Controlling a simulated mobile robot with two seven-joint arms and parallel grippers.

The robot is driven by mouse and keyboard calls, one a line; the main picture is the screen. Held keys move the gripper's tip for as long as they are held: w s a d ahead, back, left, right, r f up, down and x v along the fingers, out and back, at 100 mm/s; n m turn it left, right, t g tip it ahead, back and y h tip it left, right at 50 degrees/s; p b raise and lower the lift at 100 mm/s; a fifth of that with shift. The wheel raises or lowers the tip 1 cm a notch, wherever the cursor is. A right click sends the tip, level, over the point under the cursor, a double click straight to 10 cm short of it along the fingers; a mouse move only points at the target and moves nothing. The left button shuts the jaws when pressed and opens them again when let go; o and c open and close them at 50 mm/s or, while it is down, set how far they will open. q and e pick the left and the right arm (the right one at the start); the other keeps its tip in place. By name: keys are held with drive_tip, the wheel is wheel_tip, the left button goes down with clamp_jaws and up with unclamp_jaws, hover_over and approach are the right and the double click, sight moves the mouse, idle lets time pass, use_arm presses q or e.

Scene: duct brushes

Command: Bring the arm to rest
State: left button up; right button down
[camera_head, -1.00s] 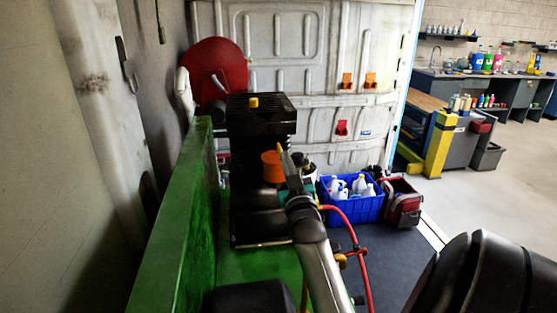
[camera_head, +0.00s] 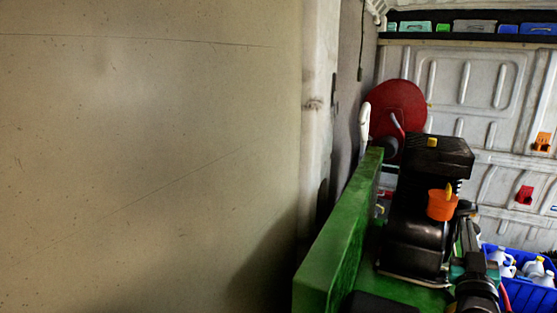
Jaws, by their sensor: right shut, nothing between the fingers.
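My right gripper (camera_head: 467,226) is at the lower right of the head view. It is small, dark and partly blended with the machine parts behind it. Its narrow fingers are together and point up, with nothing held between them. It appears just right of an orange cup (camera_head: 441,206) on the black compressor (camera_head: 420,228); I cannot tell whether it touches anything. The lower picture edge cuts off my right arm. My left gripper is not in view.
A green panel (camera_head: 340,240) stands left of the compressor. A red reel (camera_head: 397,110) hangs behind it. A blue crate (camera_head: 530,292) with white bottles is at the right edge. A bare beige wall (camera_head: 150,150) fills the left; a shelf with bins (camera_head: 470,27) is at the top right.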

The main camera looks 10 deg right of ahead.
drive_tip(key=s+a+f+n+g+y, duration=0.1)
drive_tip(key=a+f+n+g+y, duration=0.15)
drive_tip(key=a+f+y, duration=0.4)
drive_tip(key=s+a+f+n+g+y, duration=0.1)
drive_tip(key=a+f+n+g+y, duration=0.15)
drive_tip(key=a+f, duration=0.75)
drive_tip(key=s+a+f+n+g+y, duration=0.15)
drive_tip(key=s+a+g, duration=0.25)
drive_tip(key=s+a, duration=0.65)
drive_tip(key=s+a+f+n+g+y, duration=0.1)
drive_tip(key=s+a+f+g+y, duration=0.3)
drive_tip(key=s+a, duration=0.6)
wheel_tip(320, 180, down, 28)
drive_tip(key=s+d+g+h+b, duration=0.1)
drive_tip(key=s+g+h+b, duration=0.1)
drive_tip(key=b, duration=0.3)
use_arm(q)
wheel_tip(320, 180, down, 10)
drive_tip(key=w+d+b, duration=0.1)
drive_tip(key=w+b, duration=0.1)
drive_tip(key=b, duration=0.3)
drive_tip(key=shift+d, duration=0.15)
use_arm(e)
drive_tip(key=s+d+f+g, duration=0.1)
drive_tip(key=s+d+f, duration=0.2)
drive_tip(key=s+f, duration=1.2)
wheel_tip(320, 180, down, 2)
drive_tip(key=shift+s+f, duration=0.15)
drive_tip(key=shift+s, duration=0.05)
